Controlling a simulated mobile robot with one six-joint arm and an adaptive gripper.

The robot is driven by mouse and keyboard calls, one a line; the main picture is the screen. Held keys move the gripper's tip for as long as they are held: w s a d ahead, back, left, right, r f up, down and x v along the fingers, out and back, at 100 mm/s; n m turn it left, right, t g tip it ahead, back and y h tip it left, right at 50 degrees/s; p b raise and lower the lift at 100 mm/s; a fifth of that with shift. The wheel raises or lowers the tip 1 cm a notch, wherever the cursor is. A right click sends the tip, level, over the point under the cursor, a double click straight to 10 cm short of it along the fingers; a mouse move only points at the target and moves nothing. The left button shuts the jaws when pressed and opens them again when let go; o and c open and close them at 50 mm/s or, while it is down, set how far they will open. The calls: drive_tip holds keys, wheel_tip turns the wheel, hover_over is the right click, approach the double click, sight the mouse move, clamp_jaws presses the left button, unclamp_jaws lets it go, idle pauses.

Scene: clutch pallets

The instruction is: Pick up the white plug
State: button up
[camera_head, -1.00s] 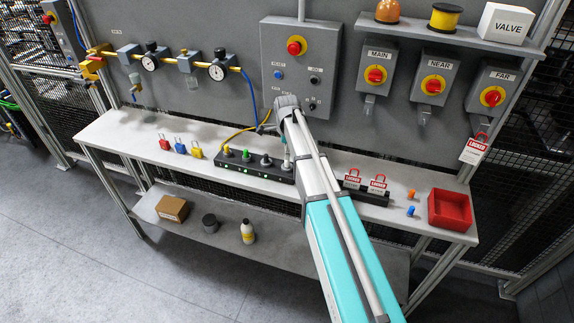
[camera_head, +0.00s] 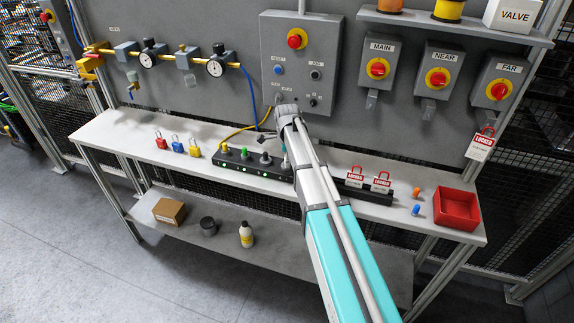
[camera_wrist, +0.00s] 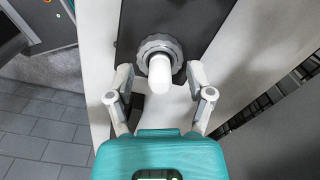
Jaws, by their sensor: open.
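The white plug (camera_wrist: 160,76) stands upright in a grey ringed socket (camera_wrist: 159,47), seen from above in the wrist view. In the head view the plug (camera_head: 286,161) shows at the right end of the black socket strip (camera_head: 226,167), partly behind my arm. My gripper (camera_wrist: 162,73) is open, with one finger on each side of the plug and a visible gap to each. Contact cannot be seen.
Yellow, green and black plugs (camera_head: 244,154) stand left along the strip. A yellow cable (camera_head: 236,131) runs behind it. Padlocks (camera_head: 178,147) lie left; red LOCKED tags (camera_head: 381,182), small orange and blue plugs and a red tray (camera_head: 457,209) lie right. A grey control box (camera_head: 296,65) stands behind.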

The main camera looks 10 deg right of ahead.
drive_tip(key=shift+c, duration=0.2)
idle(0.3)
clamp_jaws()
